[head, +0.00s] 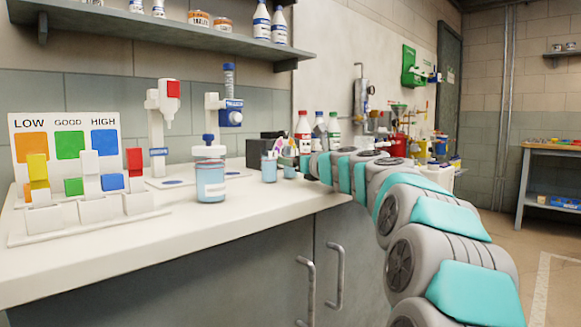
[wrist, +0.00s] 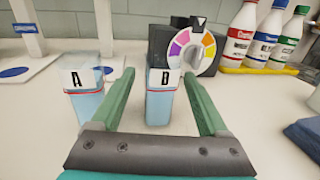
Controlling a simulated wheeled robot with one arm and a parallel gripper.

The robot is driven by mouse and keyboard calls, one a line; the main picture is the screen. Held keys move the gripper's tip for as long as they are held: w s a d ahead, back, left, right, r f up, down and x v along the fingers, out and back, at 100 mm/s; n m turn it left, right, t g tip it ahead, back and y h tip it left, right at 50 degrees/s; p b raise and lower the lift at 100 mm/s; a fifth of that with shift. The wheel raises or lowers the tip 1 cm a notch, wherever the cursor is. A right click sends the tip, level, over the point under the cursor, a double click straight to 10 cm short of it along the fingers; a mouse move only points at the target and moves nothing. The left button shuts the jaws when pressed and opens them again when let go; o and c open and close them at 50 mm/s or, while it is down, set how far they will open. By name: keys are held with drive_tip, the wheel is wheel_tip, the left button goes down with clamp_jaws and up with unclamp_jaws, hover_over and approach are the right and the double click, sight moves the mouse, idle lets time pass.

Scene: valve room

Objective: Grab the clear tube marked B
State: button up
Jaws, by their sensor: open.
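The clear tube marked B (wrist: 161,108) stands upright on the counter in the wrist view, with light blue liquid and a red line under its white label. My gripper (wrist: 159,76) is open, with one green finger on each side of tube B. I see a gap on the left of the tube and a narrower one on the right. A similar tube marked A (wrist: 84,98) stands just left of the left finger. In the head view two small tubes show near the end of my arm, the left one (head: 269,168) clearer; their letters are too small to read.
A colour wheel on a dark box (wrist: 190,52) stands behind tube B. Bottles in a yellow tray (wrist: 262,68) are at the back right. A blue cloth-like item (wrist: 305,132) lies at the right.

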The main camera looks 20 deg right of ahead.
clamp_jaws()
idle(0.6)
drive_tip(key=shift+r, duration=0.1)
